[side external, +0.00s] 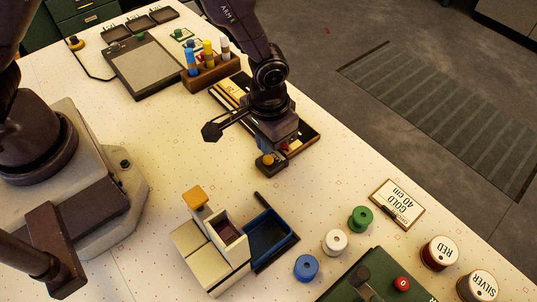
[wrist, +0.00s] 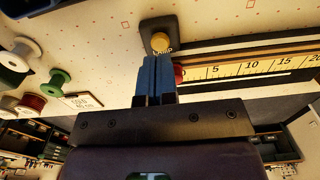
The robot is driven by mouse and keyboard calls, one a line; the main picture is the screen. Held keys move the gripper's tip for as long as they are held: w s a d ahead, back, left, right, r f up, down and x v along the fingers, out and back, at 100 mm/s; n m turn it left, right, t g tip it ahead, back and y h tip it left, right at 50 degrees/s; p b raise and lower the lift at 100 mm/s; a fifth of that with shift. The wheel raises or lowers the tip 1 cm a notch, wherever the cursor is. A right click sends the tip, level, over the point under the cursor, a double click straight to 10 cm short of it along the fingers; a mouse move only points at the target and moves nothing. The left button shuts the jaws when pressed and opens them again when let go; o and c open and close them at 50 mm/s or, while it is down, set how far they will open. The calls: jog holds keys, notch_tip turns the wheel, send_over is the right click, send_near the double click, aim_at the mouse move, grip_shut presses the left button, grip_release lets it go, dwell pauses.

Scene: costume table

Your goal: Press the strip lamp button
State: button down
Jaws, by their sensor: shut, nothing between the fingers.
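The strip lamp button is a round yellow cap (wrist: 160,42) on a small dark base with a label that reads "LAMP". It also shows in the side view (side external: 268,159), at the near end of the measuring tray. My gripper (wrist: 155,60) is shut and empty, its blue fingers together. In the wrist view the fingertips are just short of the yellow cap, over the near edge of its base. I cannot tell whether they touch it.
A long tray with a ruler (wrist: 240,70) and a red knob (wrist: 179,73) lies close beside the button. A wooden marker holder (side external: 211,73) stands behind. A cream device with a blue tray (side external: 268,234) and several spools, including a green one (side external: 360,218), are nearer.

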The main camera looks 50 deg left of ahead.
jog(key=shift+r, duration=2.15)
jog(key=shift+s+a, duration=0.1)
jog(key=shift+s, duration=0.1)
jog(key=s+a+r+t, duration=0.2)
jog(key=s+a+r, duration=0.2)
jog(key=r, duration=0.4)
jog(key=s+a+r+t, duration=0.1)
jog(key=s+a+r, duration=0.3)
jog(key=a+r, duration=0.2)
jog(key=s+a+r+t, duration=0.2)
jog(key=s+a+r, duration=0.3)
jog(key=r, duration=0.5)
jog(key=shift+a+r+t, duration=0.25)
jog(key=shift+a+t, duration=0.05)
jog(key=shift+a, duration=0.1)
jog(key=shift+s, duration=0.1)
